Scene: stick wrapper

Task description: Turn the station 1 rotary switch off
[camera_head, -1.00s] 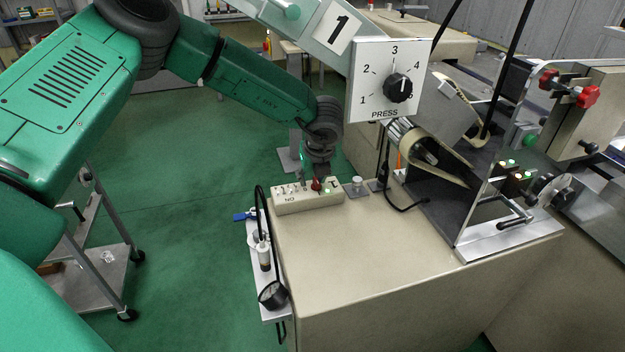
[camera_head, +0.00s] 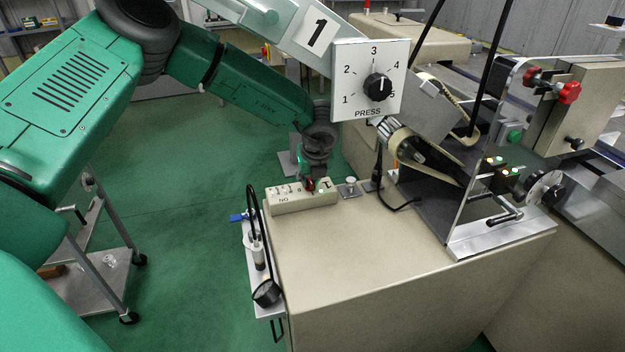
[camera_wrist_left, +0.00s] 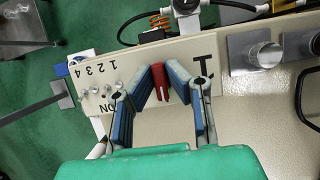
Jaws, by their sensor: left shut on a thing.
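The red rotary switch (camera_head: 309,185) stands on a pale control box (camera_head: 290,203) at the back left corner of the beige cabinet. In the left wrist view the red switch handle (camera_wrist_left: 160,83) points roughly along the picture's vertical, between my fingers. My left gripper (camera_wrist_left: 160,76) is shut on this handle, with one blue-padded finger on each side. In the head view my left gripper (camera_head: 309,178) reaches down onto the switch from above, and its fingertips are small there. My right gripper is not in view.
A sign marked 1 and a PRESS dial panel (camera_head: 350,98) hang right of my left forearm. Several small toggles (camera_wrist_left: 107,90) and a metal knob (camera_head: 350,187) flank the switch. A roller machine (camera_head: 480,215) stands at right. The cabinet top (camera_head: 390,255) is clear in front.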

